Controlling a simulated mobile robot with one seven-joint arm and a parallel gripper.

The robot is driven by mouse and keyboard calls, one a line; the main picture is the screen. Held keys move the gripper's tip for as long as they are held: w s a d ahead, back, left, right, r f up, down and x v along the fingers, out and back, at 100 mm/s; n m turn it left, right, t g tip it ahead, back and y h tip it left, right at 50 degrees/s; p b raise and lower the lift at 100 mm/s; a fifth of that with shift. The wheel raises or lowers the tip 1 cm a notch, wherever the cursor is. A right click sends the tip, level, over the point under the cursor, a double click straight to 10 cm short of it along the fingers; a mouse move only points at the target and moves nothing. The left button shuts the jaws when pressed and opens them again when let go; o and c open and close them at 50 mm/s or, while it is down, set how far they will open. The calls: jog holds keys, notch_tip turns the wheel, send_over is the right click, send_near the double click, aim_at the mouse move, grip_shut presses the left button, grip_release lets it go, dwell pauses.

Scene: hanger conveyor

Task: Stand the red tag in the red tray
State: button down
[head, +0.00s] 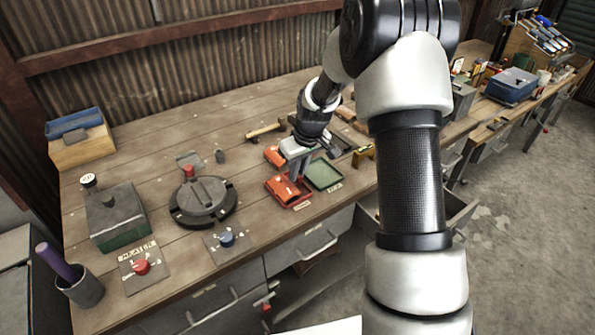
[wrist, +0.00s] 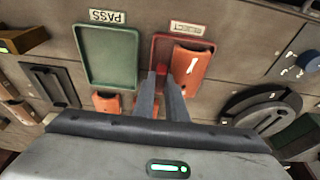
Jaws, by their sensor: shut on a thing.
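The red tray (head: 301,204) lies on the bench in the head view. In the wrist view the red tray (wrist: 160,45) has a REJECT label, and an orange-red tag (wrist: 190,66) with a white mark lies in its right part. My gripper (head: 296,176) points down over the red tray; in the wrist view my gripper (wrist: 162,76) has its fingertips at the tray's near-left part. It is shut on the red tag (wrist: 160,70), of which only a sliver shows between the fingers. I cannot tell whether the held tag touches the tray.
A green tray (head: 324,175) labelled PASS stands beside the red one. Another orange tag (wrist: 107,102) lies nearer my gripper in the wrist view. A dark round fixture (head: 203,203) and a green box (head: 117,218) stand to the left. My arm covers the bench's right part.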

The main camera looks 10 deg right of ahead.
jog(key=shift+f+b, duration=0.4)
jog(key=shift+f, duration=0.05)
jog(key=shift+s+f, duration=0.1)
jog(key=shift+f, duration=0.05)
